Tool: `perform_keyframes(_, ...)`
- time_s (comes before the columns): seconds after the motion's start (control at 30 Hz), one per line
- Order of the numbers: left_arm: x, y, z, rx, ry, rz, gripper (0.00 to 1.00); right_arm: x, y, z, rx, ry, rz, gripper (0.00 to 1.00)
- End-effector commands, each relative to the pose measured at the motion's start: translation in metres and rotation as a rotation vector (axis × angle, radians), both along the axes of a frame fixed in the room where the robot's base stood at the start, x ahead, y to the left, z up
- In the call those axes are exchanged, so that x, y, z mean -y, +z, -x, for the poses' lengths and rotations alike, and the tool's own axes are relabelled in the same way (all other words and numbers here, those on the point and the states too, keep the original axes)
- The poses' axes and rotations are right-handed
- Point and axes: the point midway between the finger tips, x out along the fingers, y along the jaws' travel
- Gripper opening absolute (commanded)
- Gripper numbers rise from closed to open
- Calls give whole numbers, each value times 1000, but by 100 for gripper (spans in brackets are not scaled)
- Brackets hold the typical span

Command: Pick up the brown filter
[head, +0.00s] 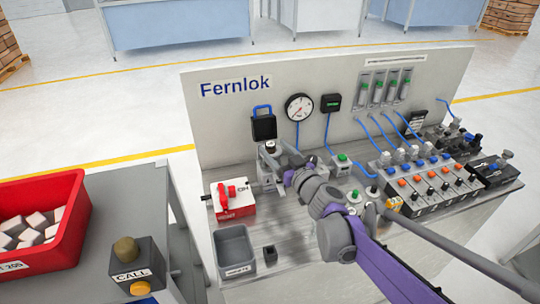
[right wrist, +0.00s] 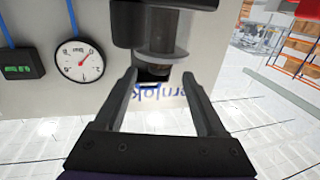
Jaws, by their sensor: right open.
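A dark brownish cylinder, which looks like the brown filter (right wrist: 165,27), shows at the top middle of the right wrist view. It has a grey collar and sits against a black housing. In the head view the black housing (head: 263,128) is on the panel, and the filter is small and partly hidden by my gripper. My right gripper (head: 272,153) is open just in front of it. In the right wrist view its two fingers (right wrist: 165,85) stand apart on either side of the collar's lower end, and nothing is visibly clamped. My left gripper is not in view.
A round gauge (head: 299,108) and a black display (head: 331,103) are beside the housing. Below are a red switch box (head: 233,200) and grey bin (head: 234,248). Valve blocks (head: 430,183) fill the bench's right. A red crate (head: 75,215) and call button (head: 136,266) are at left.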

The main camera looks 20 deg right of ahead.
Motion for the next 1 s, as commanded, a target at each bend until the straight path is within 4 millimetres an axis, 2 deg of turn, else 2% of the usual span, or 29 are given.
perform_keyframes(0.1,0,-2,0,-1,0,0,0,-5,-2,-20,-1,1,1,73)
perform_keyframes(0.2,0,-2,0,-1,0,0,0,-7,-1,-30,0,1,0,73)
perform_keyframes(0.5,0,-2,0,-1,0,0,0,-9,-1,-35,0,0,0,73)
perform_keyframes(0.9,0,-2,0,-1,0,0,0,-8,-1,-35,0,0,0,1)
perform_keyframes(1.0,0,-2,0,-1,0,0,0,-8,-1,-35,0,0,0,0)
